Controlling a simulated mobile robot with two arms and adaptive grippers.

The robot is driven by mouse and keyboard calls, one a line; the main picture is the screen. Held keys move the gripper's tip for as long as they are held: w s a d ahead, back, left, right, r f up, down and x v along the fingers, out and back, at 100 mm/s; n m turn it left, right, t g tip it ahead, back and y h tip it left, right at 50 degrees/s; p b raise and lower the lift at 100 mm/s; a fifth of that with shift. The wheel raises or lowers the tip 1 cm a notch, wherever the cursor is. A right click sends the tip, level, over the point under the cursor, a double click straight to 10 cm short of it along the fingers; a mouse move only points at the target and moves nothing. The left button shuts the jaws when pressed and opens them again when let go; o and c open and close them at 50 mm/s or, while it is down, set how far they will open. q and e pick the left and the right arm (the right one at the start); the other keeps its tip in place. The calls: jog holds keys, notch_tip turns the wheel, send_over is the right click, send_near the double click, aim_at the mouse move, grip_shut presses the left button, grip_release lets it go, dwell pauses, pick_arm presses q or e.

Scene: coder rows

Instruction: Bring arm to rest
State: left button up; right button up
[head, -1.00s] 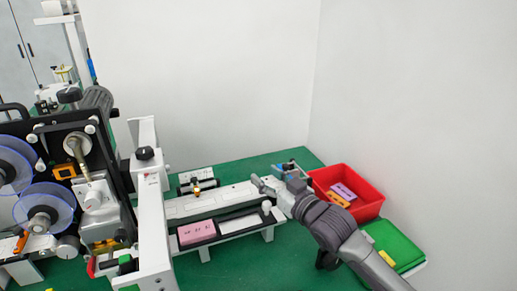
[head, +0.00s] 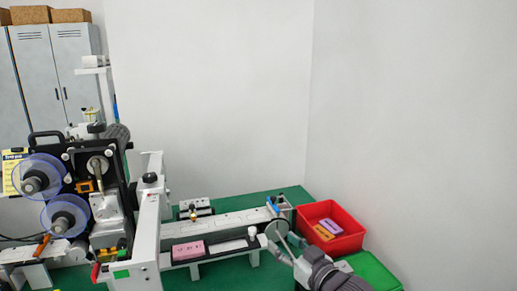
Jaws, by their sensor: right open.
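My right arm comes in at the bottom right of the head view, with its right gripper (head: 279,236) open. The gripper is near the right end of the white conveyor track (head: 235,220), in front of the red bin. I cannot tell whether its fingertips are clear of the track. Nothing shows between its fingers. My left gripper is not in view.
A coding machine (head: 104,205) with blue reels stands at left. A pink block (head: 188,250) lies in the track's front tray. A red bin (head: 345,243) holds purple and orange blocks. A green-topped box (head: 372,270) is at lower right. Walls close the back and right.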

jog(key=s+d+f+m+g+h, duration=0.1)
jog(key=s+d+f+g+h, duration=0.2)
jog(key=s+f, duration=0.5)
jog(key=s+d+f+m+g+h, duration=0.2)
jog(key=s+f, duration=0.7)
jog(key=s+d+f+m+g+h, duration=0.1)
jog(key=s+d+f+g+h, duration=0.3)
jog(key=s, duration=0.6)
jog(key=s+d+f+g, duration=0.2)
jog(key=s+d, duration=0.3)
jog(key=s, duration=0.5)
notch_tip(320, 180, down, 26)
jog(key=s+g+p, duration=0.1)
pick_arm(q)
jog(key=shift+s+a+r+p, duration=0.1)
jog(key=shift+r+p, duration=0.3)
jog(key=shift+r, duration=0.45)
pick_arm(e)
jog(key=s+d+f+g, duration=0.1)
jog(key=s+d+f, duration=0.1)
jog(key=s+f, duration=1.2)
jog(key=shift+s+d+g, duration=0.3)
jog(key=shift+s+d, duration=0.1)
jog(key=shift+s, duration=0.7)
